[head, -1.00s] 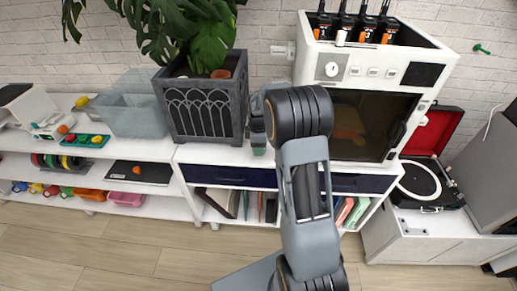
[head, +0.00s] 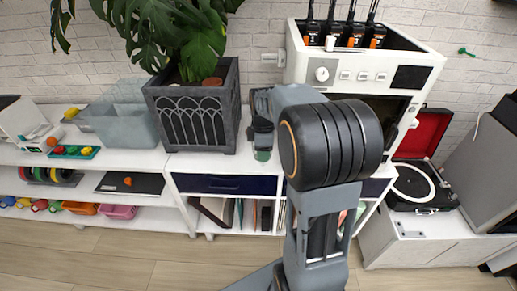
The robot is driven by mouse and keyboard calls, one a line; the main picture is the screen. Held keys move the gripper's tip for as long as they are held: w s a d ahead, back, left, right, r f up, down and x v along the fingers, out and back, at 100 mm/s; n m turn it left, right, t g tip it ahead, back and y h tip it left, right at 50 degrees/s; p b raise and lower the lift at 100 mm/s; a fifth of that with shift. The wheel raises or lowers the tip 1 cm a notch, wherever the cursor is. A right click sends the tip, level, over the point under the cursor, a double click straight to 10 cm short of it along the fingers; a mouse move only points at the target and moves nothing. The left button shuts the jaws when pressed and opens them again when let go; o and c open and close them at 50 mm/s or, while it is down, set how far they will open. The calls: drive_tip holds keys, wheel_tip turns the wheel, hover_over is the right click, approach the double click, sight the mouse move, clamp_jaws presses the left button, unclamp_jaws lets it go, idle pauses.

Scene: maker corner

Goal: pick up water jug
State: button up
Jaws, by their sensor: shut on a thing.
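The water jug (head: 262,154) is a small container with a greenish, see-through lower part, on or just above the white shelf top between the planter and the white oven-like machine. My gripper (head: 262,124) is at the jug's upper part, pointing down, and is shut on it. The fingers are small and dark here, and my arm's large black joint stands close on the right. The jug's upper part is largely hidden by the gripper. I cannot tell whether its base touches the shelf.
A grey planter (head: 196,112) with a large leafy plant stands close left of the jug. The white machine (head: 359,70) with several radios on top is to the right, partly behind my arm. A clear bin (head: 124,122) and a record player (head: 420,180) are farther out.

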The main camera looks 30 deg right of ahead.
drive_tip(key=s+r, duration=0.2)
drive_tip(key=s, duration=0.3)
drive_tip(key=shift+s+r+b, duration=0.25)
drive_tip(key=shift+b, duration=0.05)
drive_tip(key=shift+s+d, duration=0.1)
drive_tip(key=shift+s, duration=0.05)
idle(0.4)
drive_tip(key=shift+r, duration=0.1)
